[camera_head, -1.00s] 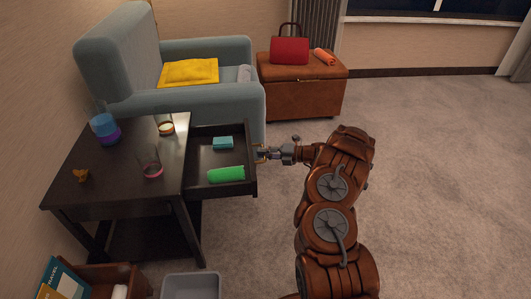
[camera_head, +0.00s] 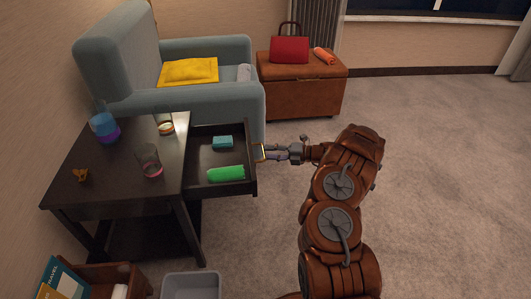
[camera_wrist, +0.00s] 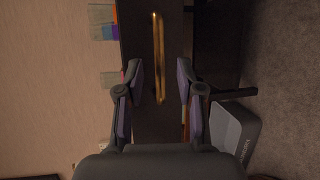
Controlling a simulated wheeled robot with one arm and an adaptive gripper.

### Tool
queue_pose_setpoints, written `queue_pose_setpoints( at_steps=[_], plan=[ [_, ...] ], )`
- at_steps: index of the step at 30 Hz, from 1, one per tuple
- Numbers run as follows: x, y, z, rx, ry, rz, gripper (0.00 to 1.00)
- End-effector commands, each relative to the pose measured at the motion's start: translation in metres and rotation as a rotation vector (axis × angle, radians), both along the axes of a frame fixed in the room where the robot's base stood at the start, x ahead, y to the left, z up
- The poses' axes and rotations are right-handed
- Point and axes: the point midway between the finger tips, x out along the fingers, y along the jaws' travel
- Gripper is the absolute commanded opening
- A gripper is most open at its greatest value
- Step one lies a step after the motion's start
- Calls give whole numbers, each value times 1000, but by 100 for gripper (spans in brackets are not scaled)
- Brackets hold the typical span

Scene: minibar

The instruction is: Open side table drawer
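The dark side table (camera_head: 113,177) stands at the left. Its drawer (camera_head: 206,157) is pulled well out to the right. Inside lie a green roll (camera_head: 226,174) and a teal block (camera_head: 222,142). The drawer's gold handle (camera_head: 259,153) is on the front, and it also shows in the wrist view (camera_wrist: 158,55) as a long bar. My gripper (camera_head: 269,152) is just right of the drawer front. In the wrist view my gripper (camera_wrist: 159,80) has its fingers spread, with the handle lined up between them and nothing gripped.
Glasses (camera_head: 150,161) and a small orange item (camera_head: 81,174) stand on the tabletop. A blue-grey armchair (camera_head: 222,99) is behind the drawer. A grey bin (camera_head: 191,286) and a brown box (camera_head: 117,273) are in front. The carpet to the right is clear.

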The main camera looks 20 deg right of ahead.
Motion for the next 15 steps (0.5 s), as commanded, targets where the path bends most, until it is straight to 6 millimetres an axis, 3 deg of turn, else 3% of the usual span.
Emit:
queue_pose_setpoints(
  at_steps=[7,15],
  plan=[
    [-30,-41,8,-2,0,-7,37],
    [-51,-64,14,-1,0,-2,37]
  ],
)
